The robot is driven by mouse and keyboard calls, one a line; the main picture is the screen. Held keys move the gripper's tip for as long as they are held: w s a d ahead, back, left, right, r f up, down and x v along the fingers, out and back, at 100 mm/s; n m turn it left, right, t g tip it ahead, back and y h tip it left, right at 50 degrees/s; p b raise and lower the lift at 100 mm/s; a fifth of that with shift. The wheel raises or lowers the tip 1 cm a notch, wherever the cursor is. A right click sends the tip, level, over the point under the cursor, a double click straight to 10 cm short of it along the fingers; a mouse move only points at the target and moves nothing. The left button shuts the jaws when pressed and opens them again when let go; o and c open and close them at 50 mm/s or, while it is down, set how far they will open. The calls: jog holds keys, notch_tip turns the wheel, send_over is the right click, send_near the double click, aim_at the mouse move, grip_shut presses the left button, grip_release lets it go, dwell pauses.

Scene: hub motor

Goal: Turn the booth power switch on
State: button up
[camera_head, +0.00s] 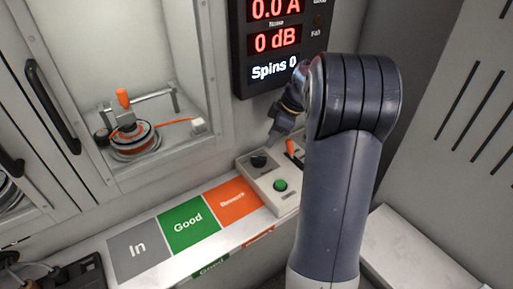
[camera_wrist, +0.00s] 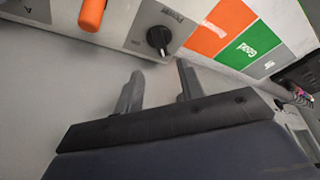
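The booth power switch looks to be the black rotary knob (camera_head: 258,161) on the pale control box (camera_head: 257,184) at the right end of the bench. It also shows in the wrist view (camera_wrist: 158,38), with a small label beside it that is upside down and hard to read. My gripper (camera_wrist: 159,68) is open and empty, its two fingers apart. In the wrist view the knob lies just beyond the fingertips, between their lines, and not touching them. In the head view my gripper (camera_head: 275,133) is above and slightly right of the knob, partly hidden by my arm.
An orange lever (camera_head: 290,148) and a green button (camera_head: 280,185) share the box. Grey "In", green "Good" (camera_head: 188,222) and orange areas lie to the left. A display (camera_head: 275,40) above reads 0.0 A, 0 dB, Spins 0. A motor (camera_head: 130,138) sits in the booth.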

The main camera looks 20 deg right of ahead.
aim_at(259, 157)
jog(key=x, duration=0.9)
jog(key=shift+a+f, duration=0.1)
jog(key=shift+f, duration=0.2)
grip_shut()
